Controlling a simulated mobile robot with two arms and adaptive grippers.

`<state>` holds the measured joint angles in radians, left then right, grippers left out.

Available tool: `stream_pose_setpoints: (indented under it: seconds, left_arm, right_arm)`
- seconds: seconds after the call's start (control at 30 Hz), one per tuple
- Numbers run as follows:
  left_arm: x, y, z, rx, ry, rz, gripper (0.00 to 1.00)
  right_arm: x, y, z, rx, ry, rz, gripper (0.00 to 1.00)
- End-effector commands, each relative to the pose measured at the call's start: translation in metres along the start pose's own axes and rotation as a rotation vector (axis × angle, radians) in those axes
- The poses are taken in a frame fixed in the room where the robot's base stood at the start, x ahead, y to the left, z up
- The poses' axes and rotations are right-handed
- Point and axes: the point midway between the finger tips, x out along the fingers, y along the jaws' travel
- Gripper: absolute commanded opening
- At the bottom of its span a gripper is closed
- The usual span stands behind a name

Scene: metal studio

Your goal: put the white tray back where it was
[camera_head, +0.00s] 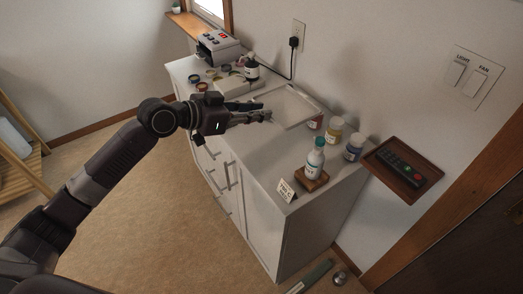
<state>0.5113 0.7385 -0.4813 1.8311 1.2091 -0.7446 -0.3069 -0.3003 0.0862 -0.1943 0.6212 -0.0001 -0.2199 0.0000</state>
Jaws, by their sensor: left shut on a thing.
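The white tray (290,104) is a flat, shallow, pale rectangle in the head view, over the middle of the white cabinet's top (262,140). Its right end is close to the jars by the wall. My left gripper (268,115) reaches in from the left and is shut on the tray's near left edge. The fingertips are small and partly merge with the tray. I cannot tell whether the tray touches the cabinet top or is held just above it. My right gripper does not show.
Several jars (354,147) stand right of the tray. A white bottle (315,158) stands on a wooden block, beside a small card (286,190). A wall shelf (425,170) holds a remote.

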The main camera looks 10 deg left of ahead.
Motion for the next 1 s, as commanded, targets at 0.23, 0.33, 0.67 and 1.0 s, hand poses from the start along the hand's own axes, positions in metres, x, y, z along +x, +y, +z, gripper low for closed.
stream_pose_setpoints:
  seconds: [0.23,0.33,0.67,1.0]
  left_arm:
    - [0.026,0.000,0.064,-0.007,-0.003,0.000,0.00]
    - [0.035,0.000,0.087,-0.006,-0.002,-0.001,0.00]
    - [0.050,-0.001,0.123,-0.003,-0.001,-0.001,0.00]
    - [0.063,-0.001,0.155,0.000,0.001,-0.002,0.00]
  right_arm:
    - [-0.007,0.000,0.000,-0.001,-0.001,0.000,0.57]
    - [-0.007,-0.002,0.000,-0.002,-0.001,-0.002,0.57]
    - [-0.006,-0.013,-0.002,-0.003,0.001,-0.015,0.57]
    - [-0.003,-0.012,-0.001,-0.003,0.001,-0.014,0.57]
